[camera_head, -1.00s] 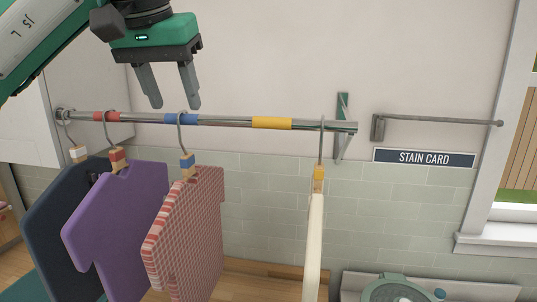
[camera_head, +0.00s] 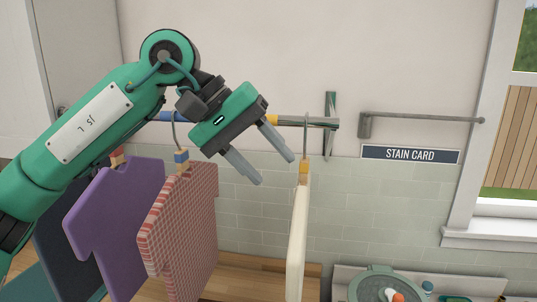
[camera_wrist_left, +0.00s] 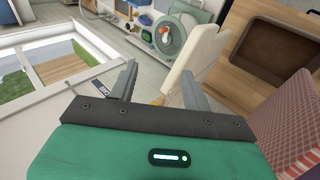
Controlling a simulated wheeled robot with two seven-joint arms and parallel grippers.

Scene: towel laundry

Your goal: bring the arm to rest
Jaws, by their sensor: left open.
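My left gripper (camera_head: 276,168) is open, with nothing between its fingers. In the head view it is in front of the rail, between the red checked shirt (camera_head: 184,225) and the cream garment (camera_head: 299,235). Its green arm crosses the rail's left part and hides it. In the left wrist view the open fingers (camera_wrist_left: 158,88) point toward the cream garment (camera_wrist_left: 198,50), which hangs beyond them. The checked shirt also shows at the right of that view (camera_wrist_left: 300,130). My right gripper is in neither view.
A metal rail (camera_head: 322,122) carries the hung garments, including a purple shirt (camera_head: 105,225) and a dark one (camera_head: 55,240). An empty bar (camera_head: 425,118) sits above the STAIN CARD sign (camera_head: 409,154). A window (camera_head: 505,130) is at the right. A wooden surface (camera_head: 245,285) lies below.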

